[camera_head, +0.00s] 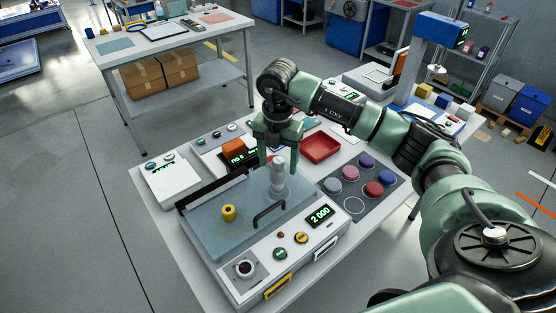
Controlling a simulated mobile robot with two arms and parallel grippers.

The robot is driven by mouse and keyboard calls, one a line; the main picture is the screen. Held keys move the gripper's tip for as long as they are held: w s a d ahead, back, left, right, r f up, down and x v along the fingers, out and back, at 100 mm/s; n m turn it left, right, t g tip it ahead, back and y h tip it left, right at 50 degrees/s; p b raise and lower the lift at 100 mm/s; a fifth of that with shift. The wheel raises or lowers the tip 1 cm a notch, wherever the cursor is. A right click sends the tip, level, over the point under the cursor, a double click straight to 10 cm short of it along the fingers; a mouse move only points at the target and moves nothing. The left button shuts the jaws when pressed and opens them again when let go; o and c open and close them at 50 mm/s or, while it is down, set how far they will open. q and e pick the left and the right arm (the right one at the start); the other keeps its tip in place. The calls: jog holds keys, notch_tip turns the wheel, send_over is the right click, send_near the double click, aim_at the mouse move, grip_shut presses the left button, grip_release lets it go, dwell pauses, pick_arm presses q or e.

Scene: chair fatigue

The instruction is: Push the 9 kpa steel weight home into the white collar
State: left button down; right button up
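A grey steel cylinder, apparently the steel weight (278,172), stands upright on the blue-grey platform (200,202) of the test machine. Its marking is too small to read. A white collar cannot be told apart at its foot, so how deep it sits is unclear. My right gripper (279,163) points down over the cylinder. Its fingers are apart, one on each side of the cylinder's top, with gaps visible. My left gripper is not in view.
A yellow knob-like piece (229,212) stands on the platform, left of a black handle (269,212). A grey mat (377,202) with several coloured discs and a red tray (321,147) lie to the right.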

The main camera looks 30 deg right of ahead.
jog(key=shift+r, duration=0.35)
notch_tip(320, 180, up, 7)
jog(key=shift+b, duration=1.15)
